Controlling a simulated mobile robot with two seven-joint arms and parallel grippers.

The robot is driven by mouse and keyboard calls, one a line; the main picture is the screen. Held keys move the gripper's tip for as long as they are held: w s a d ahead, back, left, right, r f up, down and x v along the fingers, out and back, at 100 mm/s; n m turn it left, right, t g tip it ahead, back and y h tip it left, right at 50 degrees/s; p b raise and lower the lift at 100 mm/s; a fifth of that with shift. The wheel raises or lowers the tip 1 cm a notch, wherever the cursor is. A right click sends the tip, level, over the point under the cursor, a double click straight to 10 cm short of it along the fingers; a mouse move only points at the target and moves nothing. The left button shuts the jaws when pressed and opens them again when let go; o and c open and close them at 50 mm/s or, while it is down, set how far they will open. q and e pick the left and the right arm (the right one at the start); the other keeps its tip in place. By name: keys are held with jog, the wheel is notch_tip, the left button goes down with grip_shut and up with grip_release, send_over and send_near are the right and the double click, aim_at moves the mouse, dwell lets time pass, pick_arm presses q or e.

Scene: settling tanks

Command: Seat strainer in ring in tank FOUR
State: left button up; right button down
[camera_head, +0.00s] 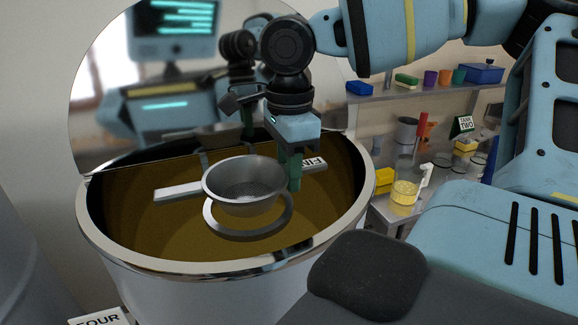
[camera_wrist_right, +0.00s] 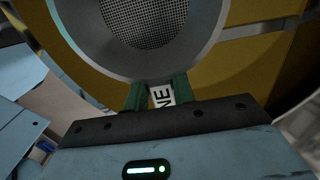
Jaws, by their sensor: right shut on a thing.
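A grey metal strainer (camera_head: 243,182) with a mesh bottom hangs over the yellow-brown liquid inside the open round tank (camera_head: 92,222). My right gripper (camera_head: 291,176) is shut on the strainer's handle, a flat tab with a white label partly reading "FIN". In the right wrist view the gripper's green fingers (camera_wrist_right: 160,93) close around the tab, and the strainer's mesh bowl (camera_wrist_right: 148,22) is beyond them. A flat grey ring (camera_head: 246,234) shows just below the strainer, which hides its back part. The strainer looks above the ring, not in it. My left gripper is not seen.
A "FOUR" sign (camera_head: 98,318) stands at the tank's front left. The tank's mirror-like lid (camera_head: 120,90) is raised behind and reflects me. Right of the tank, shelves hold a yellow container (camera_head: 404,192), boxes and a "TANK TWO" sign (camera_head: 462,126).

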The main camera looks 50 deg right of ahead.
jog(key=shift+f, duration=1)
jog(key=c, duration=1.1)
grip_release()
notch_tip(320, 180, up, 8)
jog(key=shift+f, duration=0.1)
